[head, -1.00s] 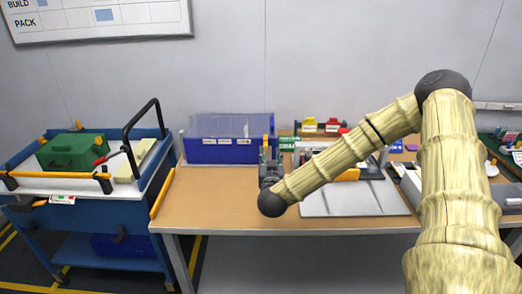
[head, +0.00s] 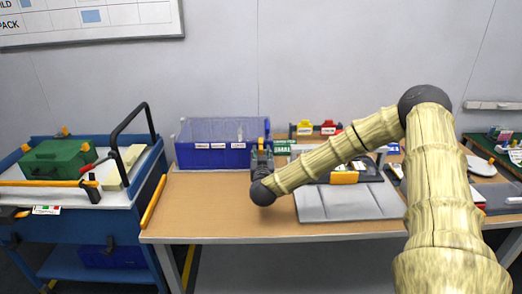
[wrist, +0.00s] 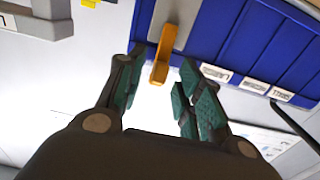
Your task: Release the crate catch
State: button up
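The blue crate (head: 213,157) with a clear lid (head: 212,128) and small white labels stands at the back left of the table. Its orange catch (wrist: 163,52) sticks out from the blue wall in the wrist view. In the head view, a bit of orange (head: 267,126) shows at the crate's right end, just above my gripper (head: 261,150). In the wrist view my gripper (wrist: 157,82) is open, with its green-padded fingers apart. The catch lies ahead, between the fingertips in the picture; I see no finger touching it.
A grey mat (head: 345,205) lies on the table beneath my arm. Yellow and red card holders (head: 316,129) stand at the back. A blue cart (head: 75,225) with a green case (head: 58,158) stands at the left. The table's front left is clear.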

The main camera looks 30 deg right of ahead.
jog(key=shift+x, duration=1.35)
grip_shut()
